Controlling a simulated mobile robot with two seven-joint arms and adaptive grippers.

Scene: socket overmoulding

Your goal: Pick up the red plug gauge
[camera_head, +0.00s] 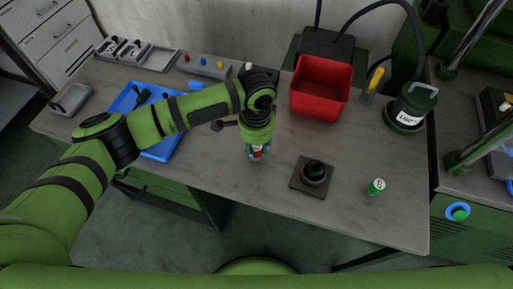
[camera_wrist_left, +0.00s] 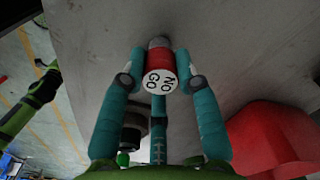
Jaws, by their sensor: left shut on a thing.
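The red plug gauge (camera_wrist_left: 160,62) shows in the left wrist view between the fingers of my left gripper (camera_wrist_left: 160,74). It has a red body, a white end face marked "NO GO" and a grey tip pointing away from the camera. The teal fingers press on it from both sides. In the head view my left gripper (camera_head: 258,153) points down over the middle of the workbench, and only a little of the red shows between its fingers. I cannot tell whether the gauge is clear of the surface. My right gripper is not in view.
A green plug gauge (camera_head: 376,188) stands at the right front of the bench (camera_head: 240,185). A dark socket on a square plate (camera_head: 301,184) lies left of it. A red bin (camera_head: 320,88), a dark canister (camera_head: 409,107) and a blue tray (camera_head: 124,101) stand farther back.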

